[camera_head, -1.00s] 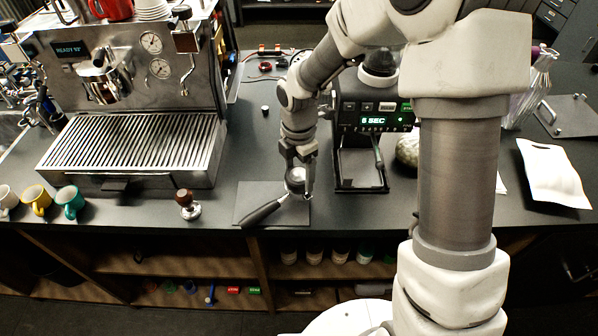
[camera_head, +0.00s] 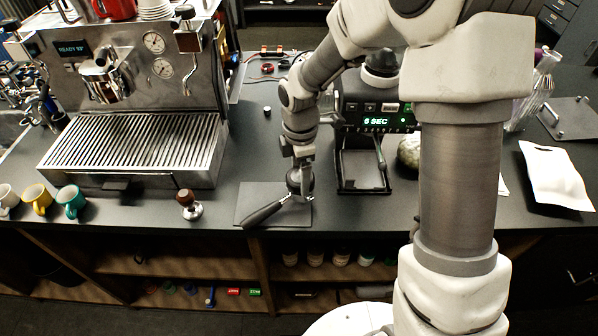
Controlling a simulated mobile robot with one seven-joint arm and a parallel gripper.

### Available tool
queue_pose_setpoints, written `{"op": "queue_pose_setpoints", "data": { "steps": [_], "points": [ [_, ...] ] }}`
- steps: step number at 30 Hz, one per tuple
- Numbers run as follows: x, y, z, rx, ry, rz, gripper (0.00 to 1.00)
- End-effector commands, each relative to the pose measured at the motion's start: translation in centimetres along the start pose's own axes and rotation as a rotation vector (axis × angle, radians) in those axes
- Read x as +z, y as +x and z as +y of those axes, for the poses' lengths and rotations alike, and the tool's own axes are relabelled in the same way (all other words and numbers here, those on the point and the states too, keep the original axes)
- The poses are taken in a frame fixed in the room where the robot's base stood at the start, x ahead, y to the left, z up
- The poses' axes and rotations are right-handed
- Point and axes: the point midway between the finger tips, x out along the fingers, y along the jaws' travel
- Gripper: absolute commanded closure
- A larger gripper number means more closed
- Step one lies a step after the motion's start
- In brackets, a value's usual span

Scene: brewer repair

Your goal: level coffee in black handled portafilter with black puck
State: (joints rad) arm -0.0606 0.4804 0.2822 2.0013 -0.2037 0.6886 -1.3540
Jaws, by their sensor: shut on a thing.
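The portafilter with a black handle (camera_head: 265,213) lies on a dark mat (camera_head: 247,194) at the counter's front edge, its handle pointing to the front left. My gripper (camera_head: 301,176) is directly over its basket end, pointing down. It is shut on the black puck (camera_head: 293,178), a small dark round piece at the basket's top. The puck and fingers hide the coffee and most of the basket. I cannot tell whether the puck touches the coffee.
The espresso machine (camera_head: 140,130) stands at left and the grinder (camera_head: 372,140) just right of the mat. A wooden-handled tamper (camera_head: 188,205) stands left of the mat. Several cups, including a teal one (camera_head: 71,201), line the left front edge. A white bag (camera_head: 553,176) lies at right.

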Motion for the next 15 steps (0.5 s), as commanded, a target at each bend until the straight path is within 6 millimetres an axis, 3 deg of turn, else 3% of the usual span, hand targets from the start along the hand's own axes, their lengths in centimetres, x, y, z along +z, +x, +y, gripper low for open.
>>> {"op": "queue_pose_setpoints", "data": {
  "steps": [15],
  "points": [
    [0.57,-0.24,0.35,0.009,-0.22,-0.005,1.0]
  ]
}}
